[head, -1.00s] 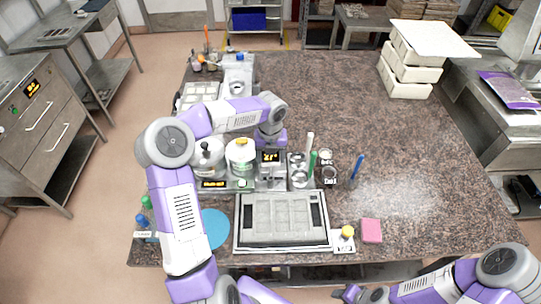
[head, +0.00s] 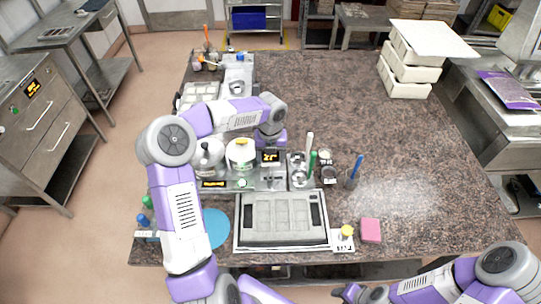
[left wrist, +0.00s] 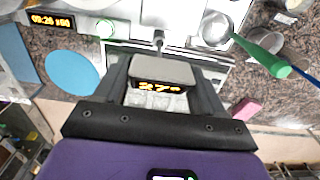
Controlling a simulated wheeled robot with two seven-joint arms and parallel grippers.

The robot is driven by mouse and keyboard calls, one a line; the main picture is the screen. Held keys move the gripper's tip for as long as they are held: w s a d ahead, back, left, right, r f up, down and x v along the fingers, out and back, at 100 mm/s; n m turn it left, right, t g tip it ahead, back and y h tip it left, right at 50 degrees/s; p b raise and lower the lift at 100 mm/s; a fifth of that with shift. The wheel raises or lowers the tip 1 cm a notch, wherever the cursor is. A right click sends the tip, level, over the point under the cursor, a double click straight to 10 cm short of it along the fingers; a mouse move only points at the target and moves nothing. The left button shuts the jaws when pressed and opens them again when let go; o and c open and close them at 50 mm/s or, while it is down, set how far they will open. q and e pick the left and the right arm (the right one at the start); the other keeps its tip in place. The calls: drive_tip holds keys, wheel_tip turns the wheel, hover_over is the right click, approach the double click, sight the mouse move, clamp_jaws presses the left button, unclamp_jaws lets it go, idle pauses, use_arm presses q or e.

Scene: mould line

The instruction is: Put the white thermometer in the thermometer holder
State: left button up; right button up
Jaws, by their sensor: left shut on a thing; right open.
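The white thermometer (head: 270,157) is a small boxy unit with a lit orange display. My left gripper (head: 270,148) is shut on it above the metal equipment at the middle left of the table. In the left wrist view the thermometer (left wrist: 163,72) sits between both fingers of my left gripper (left wrist: 160,78), its display facing the camera. A short metal part shows just beyond it; I cannot tell whether it belongs to the thermometer. I cannot single out the thermometer holder with certainty. My right gripper (head: 347,292) is open and empty at the bottom, off the table's front edge.
A grey mould tray (head: 240,243) lies in front of the equipment. A white-lidded pot (head: 241,155), a green-handled tool (head: 312,162) and a blue pen-like stick (head: 357,166) stand close by. A pink block (head: 371,230) lies right. The table's right half is mostly clear.

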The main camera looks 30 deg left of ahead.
use_arm(q)
drive_tip(key=shift+f, duration=0.15)
idle(0.5)
wheel_tip(320, 180, down, 8)
drive_tip(key=b, duration=0.4)
drive_tip(key=shift+r, duration=0.25)
idle(1.0)
drive_tip(key=o, duration=1.1)
drive_tip(key=shift+o, duration=0.2)
